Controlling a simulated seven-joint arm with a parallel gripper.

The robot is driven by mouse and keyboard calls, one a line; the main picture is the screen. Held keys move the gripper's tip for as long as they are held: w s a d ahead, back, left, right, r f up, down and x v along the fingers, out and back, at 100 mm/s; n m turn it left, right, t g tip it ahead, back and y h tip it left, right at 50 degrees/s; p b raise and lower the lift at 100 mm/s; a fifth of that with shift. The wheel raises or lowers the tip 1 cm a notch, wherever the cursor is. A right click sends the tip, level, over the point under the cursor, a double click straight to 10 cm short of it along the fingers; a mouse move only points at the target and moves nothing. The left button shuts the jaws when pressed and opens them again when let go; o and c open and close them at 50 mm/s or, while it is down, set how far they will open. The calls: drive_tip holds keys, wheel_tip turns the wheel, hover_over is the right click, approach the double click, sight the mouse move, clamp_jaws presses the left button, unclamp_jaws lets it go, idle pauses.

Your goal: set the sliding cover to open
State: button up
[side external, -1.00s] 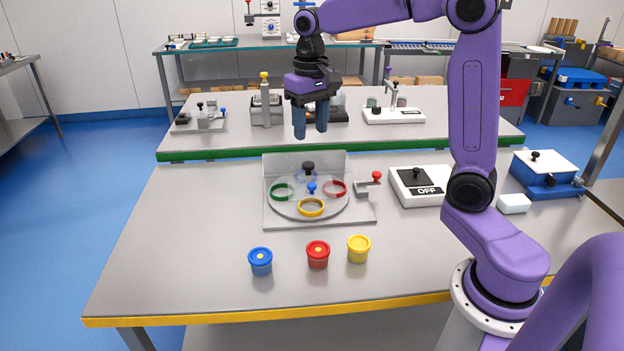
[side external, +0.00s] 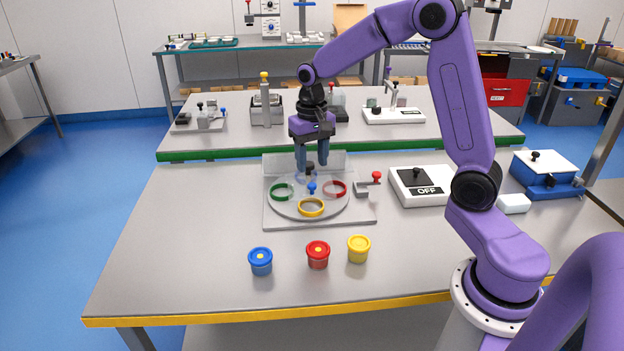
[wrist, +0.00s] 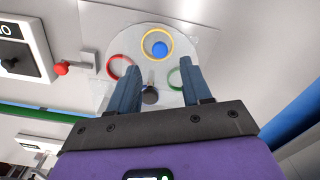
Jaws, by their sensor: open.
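My gripper (side external: 312,166) is open and points down at the back of the round carrier (side external: 279,207), a grey disc with coloured rings. A black knob (side external: 309,169) stands at the carrier's back, between or just below my fingers; I cannot tell if they touch it. In the wrist view, the knob (wrist: 150,96) shows between the open fingers (wrist: 160,62). A clear panel (side external: 334,160) stands behind the disc. Which part is the sliding cover is not clear; it may be a clear piece bearing the black knob. A blue knob (side external: 312,188) is at the disc's centre.
A red-knobbed latch (side external: 376,177) sits right of the disc. Further right are a white box (side external: 408,197) marked OFF and a blue box (side external: 551,186) with a white lid. Blue (side external: 261,262), red (side external: 318,255) and yellow (side external: 358,249) tubs stand in front. The table's left side is clear.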

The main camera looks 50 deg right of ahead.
sight(312, 184)
drive_tip(key=shift+f, duration=3.1)
